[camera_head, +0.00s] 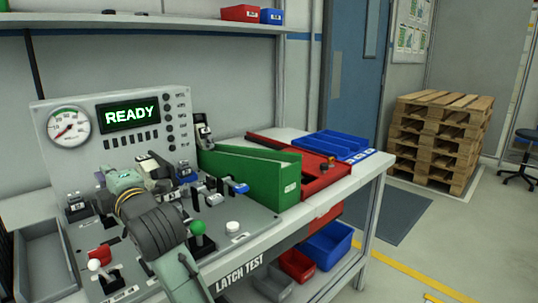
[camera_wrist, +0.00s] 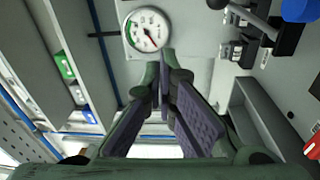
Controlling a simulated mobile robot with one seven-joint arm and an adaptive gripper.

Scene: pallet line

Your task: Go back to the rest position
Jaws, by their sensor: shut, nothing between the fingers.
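My gripper (camera_wrist: 164,85) is shut and empty in the wrist view, its two dark pads meeting at the tips. In the head view my arm rises from the bottom edge over the left part of the test panel, and my gripper (camera_head: 118,180) is above the panel's deck, facing the upright board. The fingertips are hard to make out there. The round gauge (camera_head: 68,126) is on the board beside a green READY display (camera_head: 128,115). The gauge also shows beyond my fingertips in the wrist view (camera_wrist: 147,31).
Several levers and knobs stand on the deck around my arm, including a green knob (camera_head: 198,227) close beside it. A green bin (camera_head: 264,172), a red tray (camera_head: 325,181) and a blue tray (camera_head: 333,145) are to the right. Stacked pallets (camera_head: 437,140) stand on the floor beyond.

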